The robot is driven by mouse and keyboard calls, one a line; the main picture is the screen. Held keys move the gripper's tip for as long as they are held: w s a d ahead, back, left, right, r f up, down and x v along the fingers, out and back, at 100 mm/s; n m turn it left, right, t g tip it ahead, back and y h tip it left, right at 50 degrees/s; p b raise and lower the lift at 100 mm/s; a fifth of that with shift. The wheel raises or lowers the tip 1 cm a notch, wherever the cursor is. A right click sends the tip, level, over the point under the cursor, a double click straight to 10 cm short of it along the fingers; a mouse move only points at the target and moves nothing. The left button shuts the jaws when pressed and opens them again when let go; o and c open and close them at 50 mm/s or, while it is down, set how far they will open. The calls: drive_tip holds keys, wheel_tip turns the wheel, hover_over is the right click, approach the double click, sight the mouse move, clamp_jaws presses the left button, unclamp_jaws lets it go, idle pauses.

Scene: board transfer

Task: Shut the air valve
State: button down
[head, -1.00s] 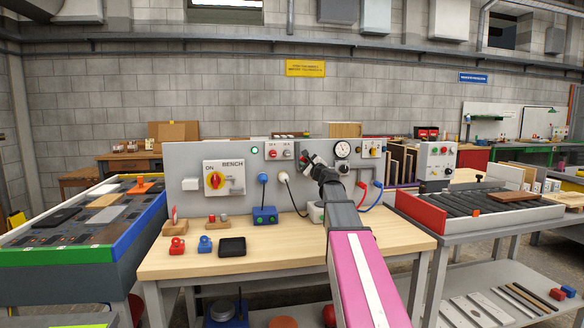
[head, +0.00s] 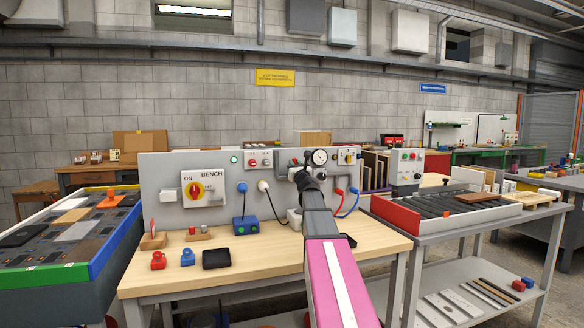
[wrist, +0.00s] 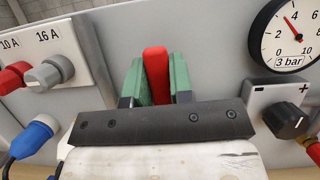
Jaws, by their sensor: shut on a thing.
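The air valve's red lever (wrist: 156,75) stands upright in the wrist view, between the two green fingers of my gripper (wrist: 156,80). The fingers press on it from both sides. In the head view my gripper (head: 299,172) is at the bench panel, just left of the pressure gauge (head: 320,157), and my arm hides most of the valve. In the wrist view the round gauge (wrist: 290,32) is at the upper right, marked 3 bar, with its red needle pointing up and left.
A black regulator knob (wrist: 288,120) is right of the lever. Left of it are the red and grey sockets (wrist: 48,72) and a blue plug (wrist: 35,135).

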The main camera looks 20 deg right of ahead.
drive_tip(key=shift+d+m, duration=0.2)
drive_tip(key=shift+m, duration=0.4)
drive_tip(key=c, duration=1)
unclamp_jaws()
drive_tip(key=v, duration=1)
drive_tip(key=shift+s+f, duration=0.25)
drive_tip(key=shift+s, duration=0.1)
drive_tip(key=shift+a, duration=0.15)
